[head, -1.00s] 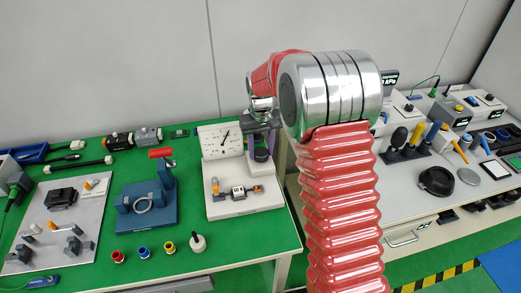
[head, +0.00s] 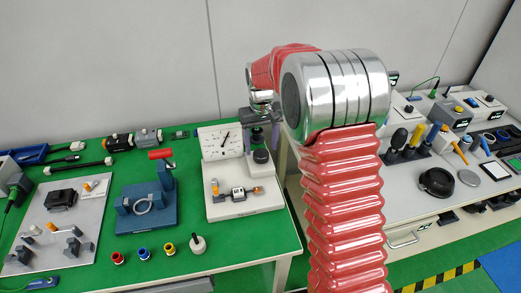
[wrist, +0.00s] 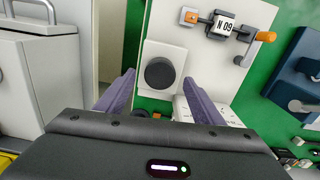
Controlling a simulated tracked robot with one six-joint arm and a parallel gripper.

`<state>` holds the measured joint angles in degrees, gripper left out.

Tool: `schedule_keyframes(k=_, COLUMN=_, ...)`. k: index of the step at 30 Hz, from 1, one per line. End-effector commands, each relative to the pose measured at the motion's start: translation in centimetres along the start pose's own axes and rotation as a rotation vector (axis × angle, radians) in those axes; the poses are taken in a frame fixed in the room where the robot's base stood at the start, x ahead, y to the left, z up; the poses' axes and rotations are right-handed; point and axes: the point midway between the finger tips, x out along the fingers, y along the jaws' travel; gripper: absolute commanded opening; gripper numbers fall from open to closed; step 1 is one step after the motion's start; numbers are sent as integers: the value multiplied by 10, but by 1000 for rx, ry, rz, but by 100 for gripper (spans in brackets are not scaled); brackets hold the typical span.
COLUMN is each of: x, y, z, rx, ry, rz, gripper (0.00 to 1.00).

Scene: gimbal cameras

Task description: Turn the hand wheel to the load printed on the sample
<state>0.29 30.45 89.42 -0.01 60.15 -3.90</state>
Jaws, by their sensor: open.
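The test stand has a pale base (head: 240,208), a white dial (head: 214,146) with its needle pointing up and slightly right, and a dark round hand wheel (head: 261,156). The hand wheel (wrist: 160,73) shows from above in the wrist view, on a pale block. In the wrist view the sample's label (wrist: 223,25) is upside down and appears to read 60 N. My gripper (wrist: 159,77) is open, its purple fingers to either side of the wheel in view; I cannot tell whether they touch it.
A blue fixture with a red handle (head: 160,154) stands left of the stand. Red, blue and yellow small parts (head: 143,252) and a white knobbed piece (head: 197,243) lie in front. A second bench (head: 425,205) with instruments is at right.

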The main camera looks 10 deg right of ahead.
Motion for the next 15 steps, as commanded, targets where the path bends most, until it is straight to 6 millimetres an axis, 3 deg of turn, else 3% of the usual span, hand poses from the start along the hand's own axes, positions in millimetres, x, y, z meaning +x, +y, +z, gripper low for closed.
schedule_keyframes(k=15, x=-90, y=0, z=-1, rx=0, ry=3, rz=0, gripper=62)
